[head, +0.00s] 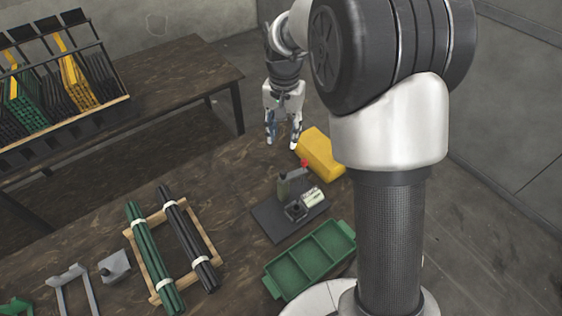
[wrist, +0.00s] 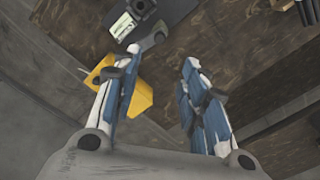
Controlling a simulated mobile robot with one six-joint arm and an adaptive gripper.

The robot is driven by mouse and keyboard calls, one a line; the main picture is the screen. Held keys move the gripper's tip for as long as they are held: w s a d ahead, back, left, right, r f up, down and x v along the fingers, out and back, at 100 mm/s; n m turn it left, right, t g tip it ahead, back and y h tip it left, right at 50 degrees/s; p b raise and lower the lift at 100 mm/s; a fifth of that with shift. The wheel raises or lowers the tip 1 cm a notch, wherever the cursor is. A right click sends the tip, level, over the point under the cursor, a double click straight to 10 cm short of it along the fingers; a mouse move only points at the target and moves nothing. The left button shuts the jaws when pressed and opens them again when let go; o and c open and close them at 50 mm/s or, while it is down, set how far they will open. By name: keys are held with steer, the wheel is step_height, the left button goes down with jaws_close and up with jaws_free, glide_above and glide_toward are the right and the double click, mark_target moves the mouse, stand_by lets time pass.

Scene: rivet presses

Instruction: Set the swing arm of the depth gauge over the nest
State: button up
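The depth gauge stands on a dark base plate (head: 268,222) on the bench. It has a grey-green post (head: 284,188) and a short swing arm (head: 296,172) with a red end. The swing arm points towards the yellow block, off to one side of the nest. The nest (head: 295,211), a small black square block, sits in front of the post; it also shows at the top of the wrist view (wrist: 142,8). My gripper (head: 282,142) is open and empty, above the bench behind the gauge. In the wrist view its left finger partly covers the gauge.
A yellow block (head: 318,150) stands right behind the gauge. A pale label plate (head: 313,197) is beside the nest. A green divided tray (head: 312,262) lies in front. A wooden rack (head: 150,262) with green and black rods is at left. Bench between rack and gauge is clear.

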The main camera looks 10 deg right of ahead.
mark_target(283, 172)
step_height(283, 172, down, 16)
steer(key=b, duration=0.4)
steer(key=shift+b, duration=0.4)
steer(key=shift+c, duration=0.5)
jaws_close()
